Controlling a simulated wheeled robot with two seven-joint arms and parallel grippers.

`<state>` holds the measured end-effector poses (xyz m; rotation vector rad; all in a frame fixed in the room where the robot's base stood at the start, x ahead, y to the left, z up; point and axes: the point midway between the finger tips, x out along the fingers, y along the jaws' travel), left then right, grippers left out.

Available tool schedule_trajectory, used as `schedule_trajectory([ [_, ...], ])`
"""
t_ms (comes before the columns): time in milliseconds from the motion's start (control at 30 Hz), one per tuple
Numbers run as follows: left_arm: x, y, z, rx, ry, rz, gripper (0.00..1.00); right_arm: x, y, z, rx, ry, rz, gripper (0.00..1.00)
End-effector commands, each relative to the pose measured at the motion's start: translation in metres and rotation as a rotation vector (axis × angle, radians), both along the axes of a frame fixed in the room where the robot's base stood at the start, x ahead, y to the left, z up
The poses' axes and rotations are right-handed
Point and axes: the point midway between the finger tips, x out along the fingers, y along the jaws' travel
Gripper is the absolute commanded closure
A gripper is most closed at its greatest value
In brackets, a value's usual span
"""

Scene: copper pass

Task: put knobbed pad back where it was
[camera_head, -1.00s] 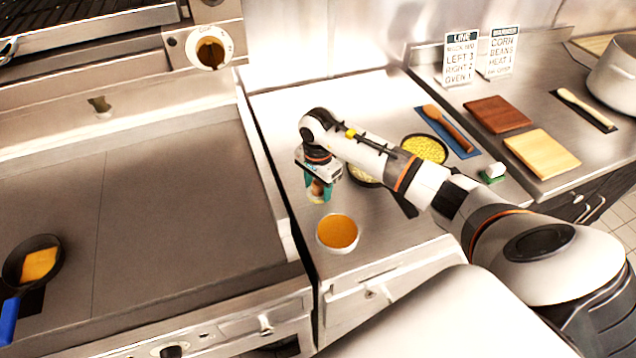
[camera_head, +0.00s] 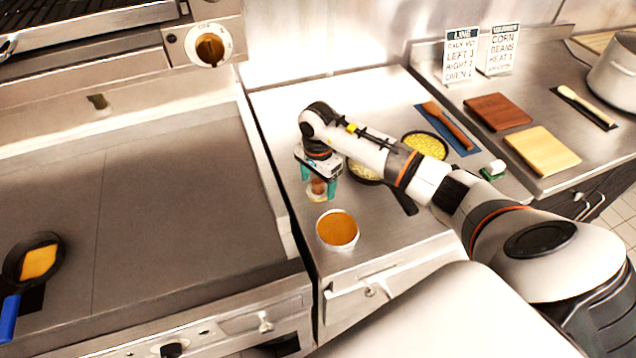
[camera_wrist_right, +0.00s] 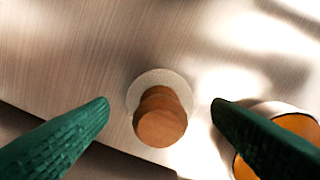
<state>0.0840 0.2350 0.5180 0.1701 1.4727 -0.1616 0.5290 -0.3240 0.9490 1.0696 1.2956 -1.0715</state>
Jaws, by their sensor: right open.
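The knobbed pad, a pale round disc with a brown wooden knob, stands on the steel counter just right of the griddle; in the right wrist view the knob (camera_wrist_right: 160,118) points up at the camera and the pale disc (camera_wrist_right: 148,82) shows behind it. In the head view the pad (camera_head: 318,190) is partly hidden by my right gripper (camera_head: 319,190). My right gripper's green fingers are open, one on each side of the knob and apart from it, as the right wrist view (camera_wrist_right: 160,110) shows. My left gripper is not in view.
A white bowl of orange sauce (camera_head: 338,230) stands close in front of the pad.

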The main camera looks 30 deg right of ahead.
Motion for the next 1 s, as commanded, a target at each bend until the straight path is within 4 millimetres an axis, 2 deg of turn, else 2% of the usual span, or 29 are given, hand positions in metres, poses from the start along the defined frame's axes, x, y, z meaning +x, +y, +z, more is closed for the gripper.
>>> schedule_trajectory([
  [300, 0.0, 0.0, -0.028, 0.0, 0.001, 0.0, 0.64, 0.001, -0.002, 0.065, -0.004, -0.008, 0.001, 0.27],
  [500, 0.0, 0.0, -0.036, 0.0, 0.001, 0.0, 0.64, 0.001, -0.001, 0.098, -0.002, -0.004, -0.001, 0.27],
  [700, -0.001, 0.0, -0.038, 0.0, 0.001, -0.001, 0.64, 0.0, -0.001, 0.111, -0.001, -0.001, -0.001, 0.27],
  [1000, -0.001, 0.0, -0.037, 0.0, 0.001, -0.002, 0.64, 0.0, -0.001, 0.112, -0.001, -0.001, -0.001, 0.27],
])
